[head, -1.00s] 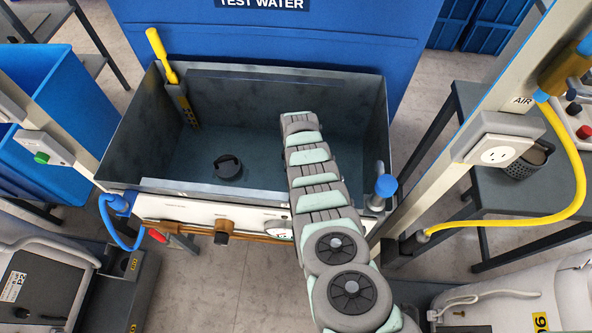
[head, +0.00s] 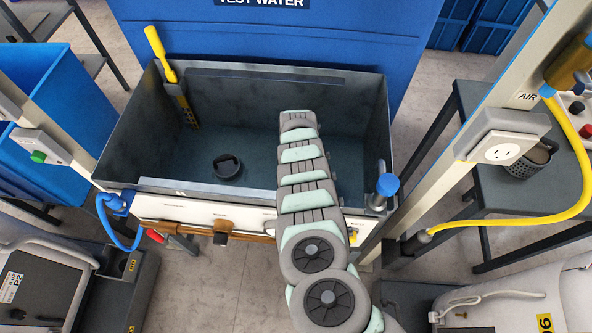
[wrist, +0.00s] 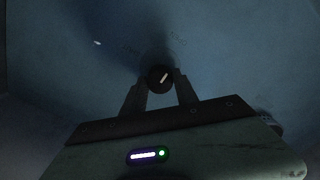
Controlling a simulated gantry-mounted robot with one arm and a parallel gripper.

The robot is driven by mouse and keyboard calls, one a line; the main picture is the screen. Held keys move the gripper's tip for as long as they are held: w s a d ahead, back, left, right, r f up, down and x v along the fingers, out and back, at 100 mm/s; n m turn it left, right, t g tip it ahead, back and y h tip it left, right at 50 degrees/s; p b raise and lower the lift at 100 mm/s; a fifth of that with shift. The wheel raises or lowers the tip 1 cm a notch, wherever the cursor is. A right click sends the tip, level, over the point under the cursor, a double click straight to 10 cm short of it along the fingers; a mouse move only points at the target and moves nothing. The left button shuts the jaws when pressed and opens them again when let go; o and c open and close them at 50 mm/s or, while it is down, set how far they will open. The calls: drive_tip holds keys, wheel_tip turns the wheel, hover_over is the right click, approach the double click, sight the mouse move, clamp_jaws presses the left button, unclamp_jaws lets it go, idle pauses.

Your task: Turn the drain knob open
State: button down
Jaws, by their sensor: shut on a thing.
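In the wrist view, the drain knob (wrist: 159,76) is a small round black knob with a white pointer line slanting up to the right. My gripper (wrist: 160,87) is shut on it, with one dark finger at each side. The surface around it is dim and bluish. In the head view, my arm reaches over the front rim into the right half of the grey metal tank (head: 260,76). My gripper and the knob are hidden behind the arm there.
A short black round fitting (head: 228,167) stands on the tank floor. A yellow-handled tool (head: 158,48) stands at the back left corner. A blue-capped pipe (head: 387,184) rises at the front right. A white front panel (head: 180,209) runs below the rim.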

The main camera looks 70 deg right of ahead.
drive_tip(key=shift+f, duration=0.15)
drive_tip(key=c, duration=0.9)
unclamp_jaws()
drive_tip(key=shift+c, duration=0.2)
drive_tip(key=shift+r, duration=0.2)
wheel_tip(320, 180, up, 11)
drive_tip(key=p, duration=0.6)
drive_tip(key=shift+f, duration=0.2)
